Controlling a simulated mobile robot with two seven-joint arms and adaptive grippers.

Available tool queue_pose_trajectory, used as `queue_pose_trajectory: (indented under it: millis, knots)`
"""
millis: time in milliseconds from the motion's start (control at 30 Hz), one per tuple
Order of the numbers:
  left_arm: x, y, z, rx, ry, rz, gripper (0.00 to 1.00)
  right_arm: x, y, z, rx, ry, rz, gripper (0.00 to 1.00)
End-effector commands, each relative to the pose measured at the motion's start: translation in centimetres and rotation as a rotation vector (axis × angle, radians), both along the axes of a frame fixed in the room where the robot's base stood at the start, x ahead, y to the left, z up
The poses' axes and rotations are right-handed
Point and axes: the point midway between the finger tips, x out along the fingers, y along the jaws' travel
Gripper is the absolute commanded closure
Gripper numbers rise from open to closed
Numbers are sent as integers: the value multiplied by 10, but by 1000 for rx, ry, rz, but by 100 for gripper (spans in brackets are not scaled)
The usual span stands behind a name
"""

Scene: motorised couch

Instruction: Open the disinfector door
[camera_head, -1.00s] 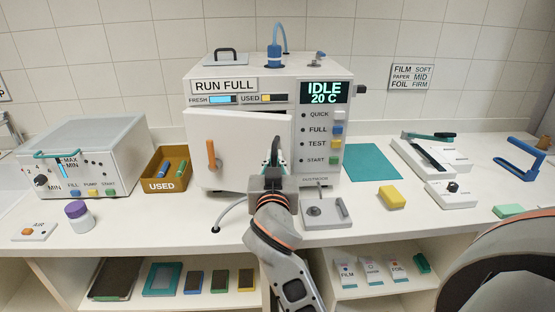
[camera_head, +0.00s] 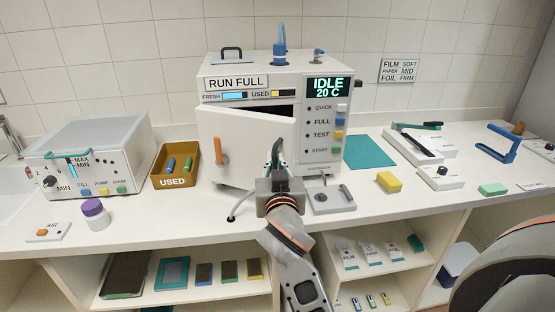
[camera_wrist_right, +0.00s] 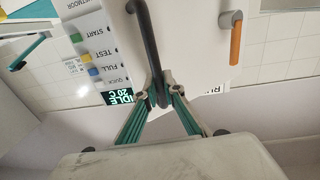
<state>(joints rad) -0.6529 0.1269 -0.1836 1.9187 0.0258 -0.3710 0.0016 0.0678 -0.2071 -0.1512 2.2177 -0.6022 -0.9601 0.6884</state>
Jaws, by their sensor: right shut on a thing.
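The disinfector (camera_head: 325,178) is a white box on the counter, with an IDLE 20 C display. Its white door (camera_head: 245,150) stands ajar. The door's right edge is swung out towards me, and a dark gap shows above it. An orange handle (camera_head: 221,152) is on the left of the door; it also shows in the right wrist view (camera_wrist_right: 236,40). My right gripper (camera_head: 275,165) is in front of the door's right side. In the right wrist view its fingers (camera_wrist_right: 160,92) are shut on a dark bar handle (camera_wrist_right: 146,35). My left gripper is not in view.
A brown USED bin (camera_head: 176,180) and a lidded box (camera_head: 90,158) stand left of the disinfector. A grey plate with a lever (camera_head: 328,198) sits just right of my gripper. A yellow block (camera_head: 389,182) lies farther right. Open shelves (camera_head: 210,297) are below the counter.

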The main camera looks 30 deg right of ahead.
Motion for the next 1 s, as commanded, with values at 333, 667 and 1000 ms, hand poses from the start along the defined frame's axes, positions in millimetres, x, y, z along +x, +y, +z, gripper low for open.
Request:
queue_pose_trajectory:
  millis: [333, 667, 1000]
  knots:
    - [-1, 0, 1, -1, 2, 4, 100, 2, 3, 0, 0, 1, 11, 100]
    - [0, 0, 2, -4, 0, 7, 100, 2, 3, 0, 0, 0, 11, 100]
    - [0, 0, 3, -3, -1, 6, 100, 2, 2, 0, 0, 0, 10, 75]
